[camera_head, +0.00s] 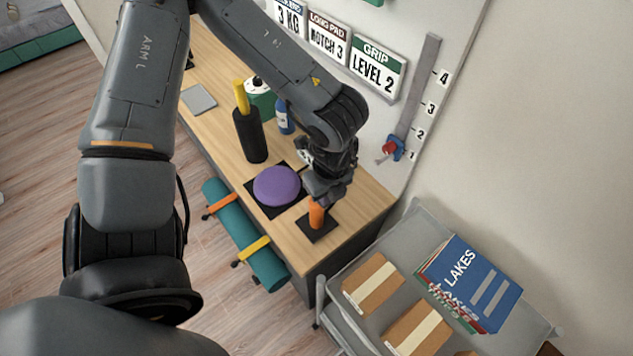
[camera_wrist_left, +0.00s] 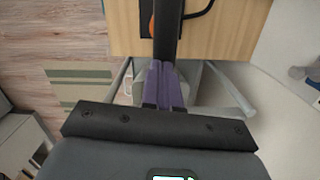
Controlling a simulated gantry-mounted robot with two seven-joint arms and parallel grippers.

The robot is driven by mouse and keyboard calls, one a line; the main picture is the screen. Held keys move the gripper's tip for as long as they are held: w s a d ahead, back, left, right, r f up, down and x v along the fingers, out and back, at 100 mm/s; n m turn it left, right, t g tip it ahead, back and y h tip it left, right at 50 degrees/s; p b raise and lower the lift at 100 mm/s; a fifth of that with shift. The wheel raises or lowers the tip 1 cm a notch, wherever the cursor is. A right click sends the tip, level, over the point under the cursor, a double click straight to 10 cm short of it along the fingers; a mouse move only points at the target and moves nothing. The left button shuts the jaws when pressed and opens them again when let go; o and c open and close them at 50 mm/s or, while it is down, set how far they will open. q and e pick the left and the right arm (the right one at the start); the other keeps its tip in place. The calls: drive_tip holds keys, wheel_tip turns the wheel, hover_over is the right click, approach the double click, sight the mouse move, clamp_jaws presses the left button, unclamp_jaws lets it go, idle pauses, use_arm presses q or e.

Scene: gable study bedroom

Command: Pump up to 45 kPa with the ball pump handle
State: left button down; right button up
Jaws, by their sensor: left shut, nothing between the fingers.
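My left gripper (camera_head: 325,190) is shut and empty, close above an upright orange handle (camera_head: 316,214) on a black square plate (camera_head: 319,230) at the desk's near right end. I cannot tell whether it touches the handle. In the left wrist view the shut fingers (camera_wrist_left: 167,35) cover part of the orange piece (camera_wrist_left: 152,22), and a dark hose (camera_wrist_left: 200,12) curves beside it. A black upright cylinder with a yellow top (camera_head: 249,135) stands farther back; I cannot tell which is the ball pump. No pressure reading is legible. My right gripper is not in view.
A purple round cushion (camera_head: 277,185) lies on a black mat left of the gripper. A blue bottle (camera_head: 284,118) and green container (camera_head: 262,98) stand behind. A teal roll (camera_head: 243,233) hangs at the desk front. A grey cart (camera_head: 420,232) holds boxes and books at right.

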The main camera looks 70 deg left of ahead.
use_arm(q)
wheel_tip(320, 180, up, 11)
drive_tip(key=d, duration=0.1)
drive_tip(key=shift+b, duration=0.35)
drive_tip(key=shift+f, duration=0.15)
idle(0.7)
